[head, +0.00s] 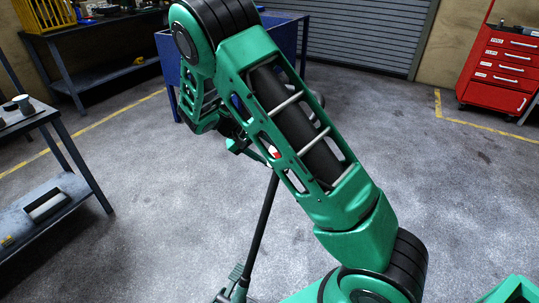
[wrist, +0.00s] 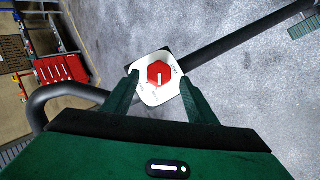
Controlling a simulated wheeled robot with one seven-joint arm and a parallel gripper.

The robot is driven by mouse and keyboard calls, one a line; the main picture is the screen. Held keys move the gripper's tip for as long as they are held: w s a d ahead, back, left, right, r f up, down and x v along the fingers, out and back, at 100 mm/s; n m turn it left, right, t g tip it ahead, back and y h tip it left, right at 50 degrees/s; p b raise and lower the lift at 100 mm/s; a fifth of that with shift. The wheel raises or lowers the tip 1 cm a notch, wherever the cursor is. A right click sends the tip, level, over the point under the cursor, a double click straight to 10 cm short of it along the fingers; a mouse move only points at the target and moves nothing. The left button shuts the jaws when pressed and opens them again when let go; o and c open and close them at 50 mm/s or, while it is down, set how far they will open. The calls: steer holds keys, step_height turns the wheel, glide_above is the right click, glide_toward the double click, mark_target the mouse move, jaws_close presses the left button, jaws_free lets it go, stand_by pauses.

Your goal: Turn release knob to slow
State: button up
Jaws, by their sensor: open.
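The red release knob (wrist: 158,73) sits on a light plate (wrist: 146,97) in the wrist view. A white pointer line on the knob points roughly down in the picture. Small lettering around it is too blurred to read with certainty. My gripper (wrist: 158,80) is open, with one dark green finger on each side of the knob. I cannot tell whether the fingers touch it. In the head view a bit of the red and white knob plate (head: 274,154) shows through my arm, which hides most of the gripper. The black jack handle (head: 261,230) slants down from there.
A blue bin (head: 288,35) stands behind my arm. A workbench (head: 40,195) is at the left, and a red tool cabinet (head: 500,65) at the back right. The grey floor (head: 460,190) to the right is mostly clear. A dark curved bar (wrist: 60,92) is left of the gripper.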

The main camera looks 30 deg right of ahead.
steer(key=v, duration=0.9)
steer(key=shift+w+a, duration=0.2)
steer(key=shift+a, duration=0.05)
steer(key=shift+r, duration=0.1)
steer(key=s+d+r+m+t+y, duration=0.25)
steer(key=s+d+m+y, duration=0.2)
steer(key=m, duration=0.35)
steer(key=shift+t, duration=0.45)
steer(key=x, duration=1.1)
steer(key=shift+w+d+f, duration=0.1)
steer(key=shift+d, duration=0.15)
